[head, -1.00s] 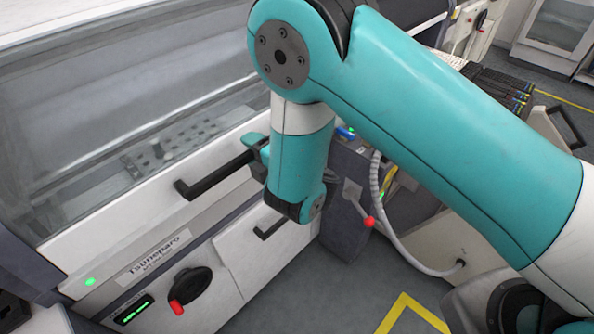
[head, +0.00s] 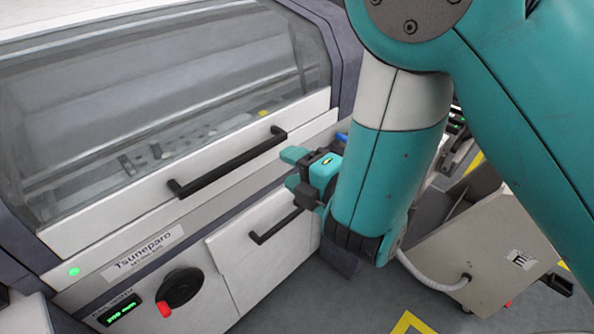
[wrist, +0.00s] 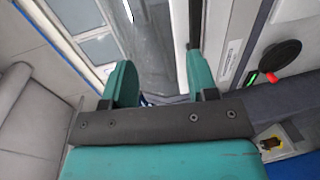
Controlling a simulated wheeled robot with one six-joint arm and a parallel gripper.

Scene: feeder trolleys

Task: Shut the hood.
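The hood (head: 165,110) is a clear cover with a white lower frame (head: 110,220) on the Tsuneparo machine. It looks down, its frame lying along the panel with the name label. Its black bar handle (head: 228,165) is fully in sight in the head view. My gripper (head: 293,172) is just right of the handle's right end and looks apart from it. In the wrist view my gripper (wrist: 158,72) has its teal fingers wide apart with nothing between them. A dark bar, likely the handle (wrist: 194,22), shows beyond the right finger.
Below the hood are a drawer with a black handle (head: 275,228), a black rotary knob with a red tip (head: 180,288) and a green display (head: 125,310). A beige trolley (head: 455,255) with a pale hose stands at the right. Grey floor shows between.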

